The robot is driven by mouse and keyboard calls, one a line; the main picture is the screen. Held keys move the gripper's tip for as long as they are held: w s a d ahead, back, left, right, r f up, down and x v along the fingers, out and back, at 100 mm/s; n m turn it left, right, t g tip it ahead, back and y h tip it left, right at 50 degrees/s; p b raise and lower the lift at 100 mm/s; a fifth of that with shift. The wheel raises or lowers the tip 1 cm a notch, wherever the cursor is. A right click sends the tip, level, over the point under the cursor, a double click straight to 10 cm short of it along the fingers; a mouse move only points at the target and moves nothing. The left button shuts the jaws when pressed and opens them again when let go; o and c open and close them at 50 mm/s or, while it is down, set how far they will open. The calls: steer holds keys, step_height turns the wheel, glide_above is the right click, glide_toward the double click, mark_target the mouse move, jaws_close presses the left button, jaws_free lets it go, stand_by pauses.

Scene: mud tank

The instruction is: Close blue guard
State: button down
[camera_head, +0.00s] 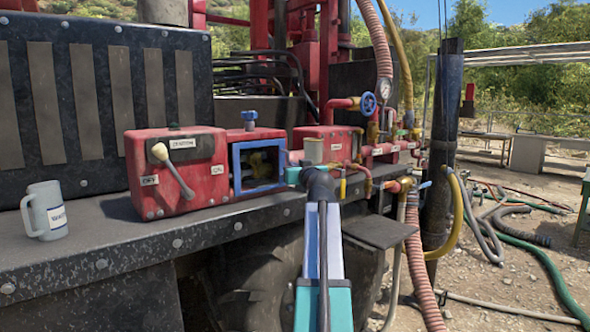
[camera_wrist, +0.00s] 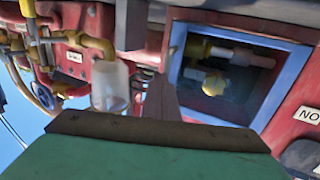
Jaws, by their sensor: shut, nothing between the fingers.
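The blue guard (camera_head: 235,170) shows in the head view as a square blue frame on the front of the red control box. Its middle is open to a dark recess with brass fittings. The wrist view shows the blue frame (camera_wrist: 284,88) at the right, tilted, with the yellow valve parts visible inside. I cannot tell where its hinge is. My gripper (camera_head: 293,175) is shut and empty, just right of the frame's right side in the head view. My wrist hides part of the box behind it. Whether the gripper touches the frame is not clear.
A lever with a cream knob (camera_head: 160,152) sticks out left of the guard. A grey mug (camera_head: 45,210) stands on the ledge at left. A blue knob (camera_head: 249,116) sits above the guard. A cloudy cup (camera_wrist: 110,86), pipes and hoses crowd the right side.

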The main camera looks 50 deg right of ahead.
steer(key=s+d+b+v, duration=0.1)
steer(key=d+v, duration=0.1)
steer(key=v, duration=1.1)
steer(key=shift+s, duration=0.6)
steer(key=shift+a+f, duration=0.15)
